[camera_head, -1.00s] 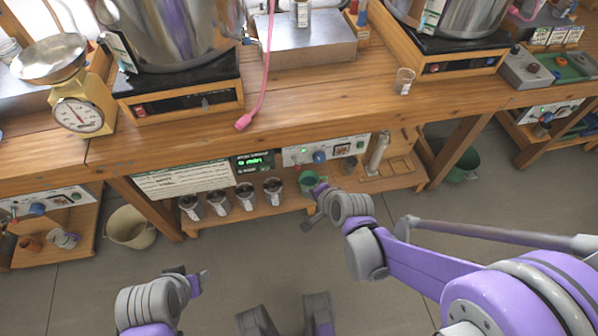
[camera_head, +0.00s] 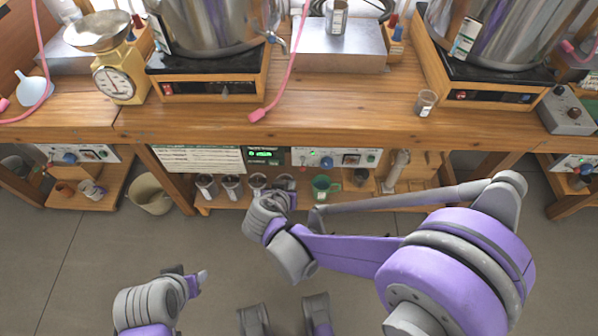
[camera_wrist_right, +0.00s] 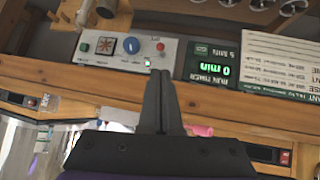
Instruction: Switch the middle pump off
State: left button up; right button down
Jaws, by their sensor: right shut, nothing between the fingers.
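The middle pump's white control panel (camera_head: 337,158) is under the bench's front edge, right of a timer reading 0 min. It shows upside down in the right wrist view (camera_wrist_right: 122,51), with a blue knob (camera_wrist_right: 131,46), a red button (camera_wrist_right: 160,46), a green button (camera_wrist_right: 84,47) and a lit green lamp (camera_wrist_right: 148,63). My right gripper (camera_wrist_right: 160,74) is shut and empty, its fingers pointing at the panel's timer end. I cannot tell whether they touch it. In the head view its wrist hides part of the shelf. My left gripper (camera_head: 198,278) is low at the left, its fingers unclear.
The timer (camera_wrist_right: 212,65) adjoins the panel. Several metal cups (camera_head: 231,187) and a green mug (camera_head: 322,186) stand on the shelf below. Another panel (camera_head: 80,154) is at the left. Floor (camera_head: 90,260) is open at the left.

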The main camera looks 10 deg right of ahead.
aim_at(302, 170)
jog(key=shift+a, duration=0.1)
jog(key=shift+w, duration=0.1)
jog(key=b+x, duration=0.3)
jog(key=x, duration=1.1)
jog(key=shift+r, duration=0.1)
jog(key=shift+b, duration=0.3)
